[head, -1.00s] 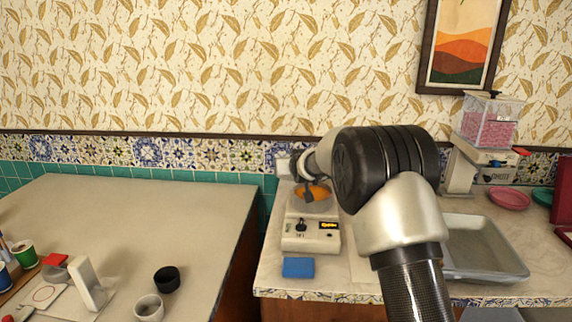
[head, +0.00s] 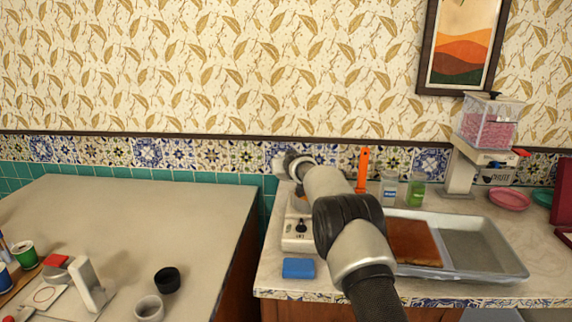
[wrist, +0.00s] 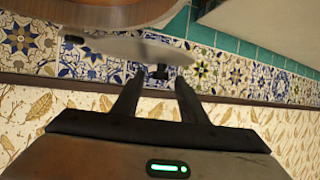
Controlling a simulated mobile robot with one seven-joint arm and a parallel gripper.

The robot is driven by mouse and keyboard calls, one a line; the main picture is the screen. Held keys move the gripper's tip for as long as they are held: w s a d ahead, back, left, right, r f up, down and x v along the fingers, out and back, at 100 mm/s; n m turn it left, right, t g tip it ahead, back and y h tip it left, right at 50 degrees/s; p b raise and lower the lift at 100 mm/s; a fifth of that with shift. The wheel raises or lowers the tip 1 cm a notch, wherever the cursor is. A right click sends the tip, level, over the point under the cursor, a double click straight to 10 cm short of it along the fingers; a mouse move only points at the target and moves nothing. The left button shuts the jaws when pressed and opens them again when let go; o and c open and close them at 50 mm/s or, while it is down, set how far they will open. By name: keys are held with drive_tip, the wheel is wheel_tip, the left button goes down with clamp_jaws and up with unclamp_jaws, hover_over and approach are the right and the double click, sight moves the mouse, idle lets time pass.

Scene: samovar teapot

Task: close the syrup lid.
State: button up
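In the wrist view, a thin grey disc-shaped lid (wrist: 125,48) with a small dark knob (wrist: 160,72) is seen nearly edge-on. It overlaps the edge of a brown-orange round vessel (wrist: 95,14), likely the syrup pot. Whether the lid touches its rim, I cannot tell. My gripper (wrist: 158,82) is open, with its two black fingers apart. Its fingertips are close to the knob, which appears between them; contact is unclear. In the head view, my arm hides the pot and gripper. A white appliance (head: 296,235) with a black knob shows partly beside the arm.
A blue block (head: 298,268) lies in front of the appliance. Right of my arm are an upright orange object (head: 362,168), two small jars, a metal tray (head: 487,250) with a brown slab, and a dispenser (head: 487,130). The tiled wall is close behind.

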clamp_jaws()
